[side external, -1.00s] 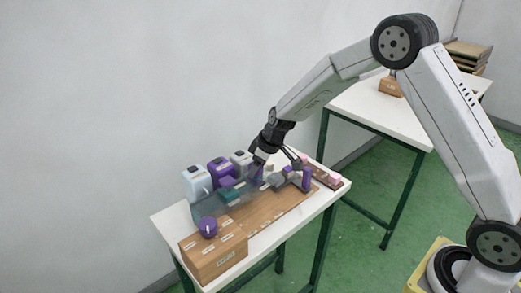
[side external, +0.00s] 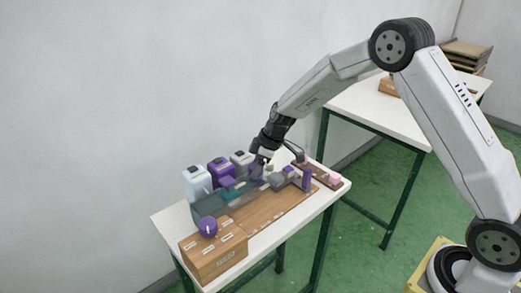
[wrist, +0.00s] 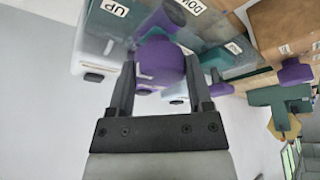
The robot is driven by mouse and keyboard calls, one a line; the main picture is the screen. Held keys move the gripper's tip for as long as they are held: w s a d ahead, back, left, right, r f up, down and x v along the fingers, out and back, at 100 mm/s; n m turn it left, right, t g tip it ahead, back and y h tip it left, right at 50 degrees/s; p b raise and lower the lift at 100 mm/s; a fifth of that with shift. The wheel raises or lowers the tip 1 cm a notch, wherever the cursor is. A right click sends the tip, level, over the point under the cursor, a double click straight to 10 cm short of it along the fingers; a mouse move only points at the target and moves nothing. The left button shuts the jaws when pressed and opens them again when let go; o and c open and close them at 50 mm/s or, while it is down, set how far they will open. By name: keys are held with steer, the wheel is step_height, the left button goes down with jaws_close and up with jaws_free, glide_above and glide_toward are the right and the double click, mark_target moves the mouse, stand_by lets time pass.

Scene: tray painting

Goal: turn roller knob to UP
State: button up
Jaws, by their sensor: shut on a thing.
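The roller knob (wrist: 160,62) is a rounded purple piece between my fingers in the wrist view. My gripper (wrist: 161,82) is shut on it, one finger on each side. A pale mark shows on the knob's lower left. The UP label (wrist: 115,8) lies up and to the left of the knob, and the DOWN label (wrist: 188,6) up and to the right. Which label the knob points to cannot be told. In the side view my gripper (side external: 258,167) is low over the back of the worktable, and the held knob is largely hidden there.
A purple upright piece (side external: 307,179) stands to the right. The brown board (side external: 265,212) has clear room.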

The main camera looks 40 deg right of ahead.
steer(key=o, duration=1.3)
steer(key=shift+v, duration=3.9)
steer(key=shift+s+a, duration=0.1)
steer(key=s+m+h, duration=0.1)
steer(key=s+m, duration=0.2)
steer(key=s, duration=0.5)
steer(key=s+f+m+h, duration=0.1)
steer(key=s+m, duration=0.2)
steer(key=s, duration=0.5)
steer(key=s+m+h, duration=0.1)
steer(key=s+m, duration=0.2)
steer(key=s, duration=0.4)
steer(key=shift+s+a+f+g, duration=0.2)
steer(key=shift+s+f+g, duration=0.1)
steer(key=shift+s+f, duration=0.1)
